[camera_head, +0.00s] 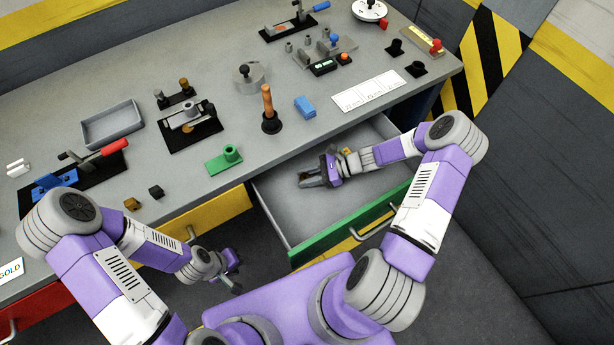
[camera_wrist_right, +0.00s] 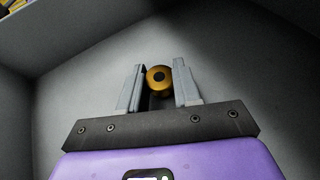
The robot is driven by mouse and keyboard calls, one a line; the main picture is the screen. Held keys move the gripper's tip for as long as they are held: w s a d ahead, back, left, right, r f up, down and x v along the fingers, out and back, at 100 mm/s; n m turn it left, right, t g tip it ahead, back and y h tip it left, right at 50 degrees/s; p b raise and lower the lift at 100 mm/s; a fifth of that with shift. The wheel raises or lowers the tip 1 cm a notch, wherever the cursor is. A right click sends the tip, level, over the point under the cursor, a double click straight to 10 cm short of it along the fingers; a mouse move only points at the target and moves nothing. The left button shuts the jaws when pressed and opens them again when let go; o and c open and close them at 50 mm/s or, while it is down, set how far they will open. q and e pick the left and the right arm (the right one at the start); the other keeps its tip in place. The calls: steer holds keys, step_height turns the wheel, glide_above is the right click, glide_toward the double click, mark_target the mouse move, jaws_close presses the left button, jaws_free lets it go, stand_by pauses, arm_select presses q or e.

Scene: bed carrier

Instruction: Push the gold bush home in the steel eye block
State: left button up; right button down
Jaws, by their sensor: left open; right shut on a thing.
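My right gripper (camera_head: 311,178) reaches low into the open drawer. In the right wrist view (camera_wrist_right: 160,86) it is shut on the gold bush (camera_wrist_right: 158,77), a round gold piece with a dark centre, held between the fingertips. The bush is not clear in the head view. A grey block with an orange-gold spot (camera_head: 188,118) stands on a black plate on the bench; it may be the steel eye block, but I cannot tell. My left gripper (camera_head: 235,270) is open and empty in front of the bench, below its top.
The drawer (camera_head: 287,213) with a green front stands open around my right gripper. Near the bench edge are a green stand (camera_head: 225,160), a plunger-like tool (camera_head: 269,115) and a blue block (camera_head: 305,106). A grey tray (camera_head: 112,124) lies left. Several fixtures crowd the back.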

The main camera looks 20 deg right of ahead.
steer(key=shift+f, duration=0.15)
steer(key=c, duration=0.8)
jaws_free()
steer(key=shift+b, duration=0.35)
steer(key=v, duration=0.2)
steer(key=p+v, duration=0.1)
steer(key=v, duration=0.1)
steer(key=p+v, duration=0.1)
steer(key=v, duration=0.1)
steer(key=shift+d+r, duration=0.2)
steer(key=shift+r, duration=0.2)
steer(key=shift+s+d+r, duration=0.1)
steer(key=shift+d+r, duration=0.05)
steer(key=shift+d, duration=0.3)
